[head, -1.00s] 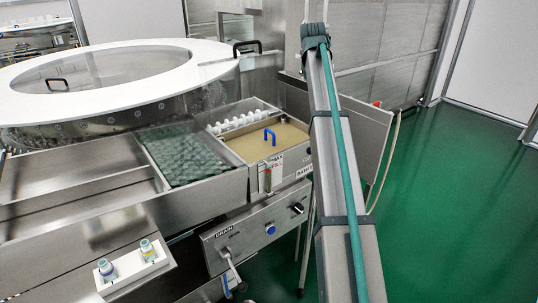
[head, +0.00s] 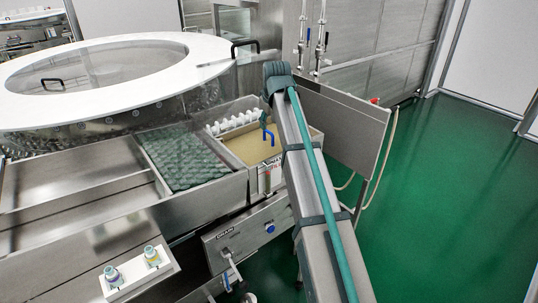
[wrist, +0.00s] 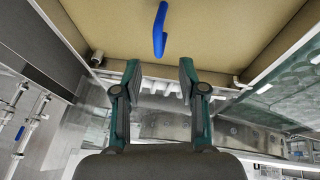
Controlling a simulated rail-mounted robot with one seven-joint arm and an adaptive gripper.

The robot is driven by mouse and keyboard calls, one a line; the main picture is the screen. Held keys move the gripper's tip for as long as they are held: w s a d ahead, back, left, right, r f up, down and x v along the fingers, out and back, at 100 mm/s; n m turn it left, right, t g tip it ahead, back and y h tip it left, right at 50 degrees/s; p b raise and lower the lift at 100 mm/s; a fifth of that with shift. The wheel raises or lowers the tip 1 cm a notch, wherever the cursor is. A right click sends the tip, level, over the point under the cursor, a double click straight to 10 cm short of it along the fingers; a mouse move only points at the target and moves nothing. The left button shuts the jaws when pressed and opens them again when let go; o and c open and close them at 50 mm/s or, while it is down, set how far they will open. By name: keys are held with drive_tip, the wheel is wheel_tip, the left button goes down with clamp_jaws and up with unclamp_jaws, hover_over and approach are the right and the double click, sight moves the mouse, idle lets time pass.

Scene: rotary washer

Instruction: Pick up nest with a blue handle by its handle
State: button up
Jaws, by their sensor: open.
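The nest (head: 240,147) is a tan plate in the right-hand basin, with a blue handle (head: 268,137) standing up from it. In the wrist view the tan nest (wrist: 215,40) fills the top, and its blue handle (wrist: 160,28) is ahead of my gripper, near the midline between the fingers. My gripper (wrist: 160,72) is open with nothing between its two fingers. In the head view one part of my gripper (head: 263,121) shows close to the handle; the rest is hidden behind my arm.
White pieces (head: 232,123) stand in a row along the basin's back edge. A basin with textured greenish contents (head: 183,158) is to the left, beside the round washer (head: 100,75). Two vials in a white holder (head: 138,272) stand at the front left. A metal side panel (head: 345,125) is on the right.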

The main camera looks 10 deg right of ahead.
sight(269, 132)
drive_tip(key=shift+d+p+x, duration=0.1)
drive_tip(key=shift+p+x, duration=0.45)
drive_tip(key=shift+x, duration=0.9)
drive_tip(key=shift+d+p+x, duration=0.15)
drive_tip(key=shift+p+x, duration=0.35)
drive_tip(key=shift+x, duration=0.95)
drive_tip(key=shift+s, duration=0.25)
drive_tip(key=shift+c, duration=0.3)
clamp_jaws()
